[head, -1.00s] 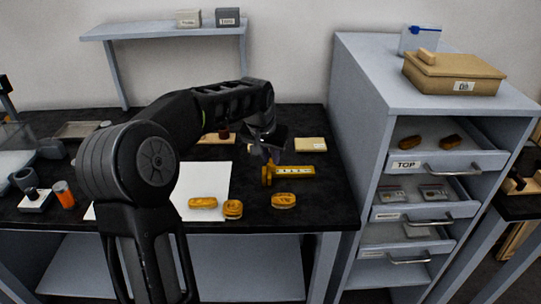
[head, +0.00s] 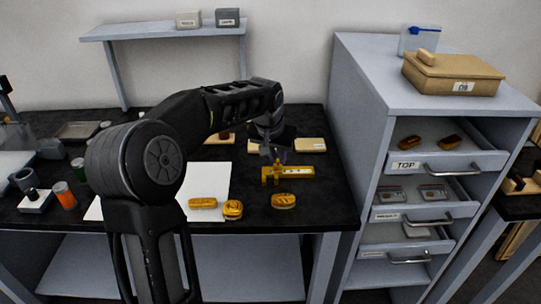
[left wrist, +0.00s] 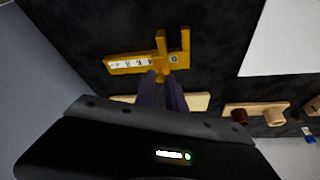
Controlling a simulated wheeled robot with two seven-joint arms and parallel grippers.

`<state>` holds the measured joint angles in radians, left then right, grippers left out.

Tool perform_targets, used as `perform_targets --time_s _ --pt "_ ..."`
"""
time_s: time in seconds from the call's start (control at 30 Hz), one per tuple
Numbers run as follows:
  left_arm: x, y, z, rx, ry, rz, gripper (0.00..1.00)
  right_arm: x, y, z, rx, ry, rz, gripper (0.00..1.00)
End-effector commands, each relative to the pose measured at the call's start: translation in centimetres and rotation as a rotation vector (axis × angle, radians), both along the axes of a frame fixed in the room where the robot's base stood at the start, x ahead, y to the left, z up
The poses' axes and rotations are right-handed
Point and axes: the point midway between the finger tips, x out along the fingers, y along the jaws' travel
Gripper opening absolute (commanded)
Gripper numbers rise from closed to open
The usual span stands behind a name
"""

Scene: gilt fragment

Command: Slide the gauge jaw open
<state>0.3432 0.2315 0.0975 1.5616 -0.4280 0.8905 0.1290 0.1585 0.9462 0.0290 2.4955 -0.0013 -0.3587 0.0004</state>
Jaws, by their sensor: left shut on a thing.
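The yellow gauge (head: 300,172) lies on the black tabletop, with a white marked strip along its bar. In the left wrist view the gauge (left wrist: 125,63) shows two upright jaws, the end jaw (left wrist: 186,40) and the sliding jaw (left wrist: 161,40), with a gap between them. My left gripper (head: 276,160) reaches down over the gauge from behind. In the left wrist view its fingers (left wrist: 160,77) are shut on the sliding jaw; the exact contact is partly hidden by the fingers. My right gripper is not in view.
Amber pieces (head: 283,201) lie at the table's front, some on or beside a white sheet (head: 212,176). A pale block (head: 310,145) is behind the gauge. A drawer cabinet (head: 366,130) with open drawers stands at the right. Tabletop right of the gauge is clear.

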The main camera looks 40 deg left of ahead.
Motion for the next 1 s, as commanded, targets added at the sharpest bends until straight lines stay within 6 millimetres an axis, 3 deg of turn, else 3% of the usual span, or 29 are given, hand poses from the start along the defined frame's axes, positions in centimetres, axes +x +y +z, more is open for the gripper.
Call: perform_targets --time_s 0.1,0.27,0.6,0.63,0.87,1.0 --pt "1.8 -2.5 0.1 0.000 0.000 -0.008 0.00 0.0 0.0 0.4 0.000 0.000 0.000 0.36" --pt "3.6 -4.8 0.1 0.000 0.000 -0.003 0.00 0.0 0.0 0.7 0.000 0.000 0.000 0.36" --pt "4.0 -5.2 0.0 0.001 -0.002 0.000 0.00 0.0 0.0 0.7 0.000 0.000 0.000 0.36" --pt "4.0 -5.2 0.0 0.001 -0.002 0.000 0.17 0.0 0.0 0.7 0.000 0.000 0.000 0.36" --pt "3.9 -5.2 0.0 0.001 -0.001 0.000 0.35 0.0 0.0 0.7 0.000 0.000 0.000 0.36" --pt "3.9 -5.2 0.0 0.001 -0.001 0.000 0.37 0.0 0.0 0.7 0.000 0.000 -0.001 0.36"
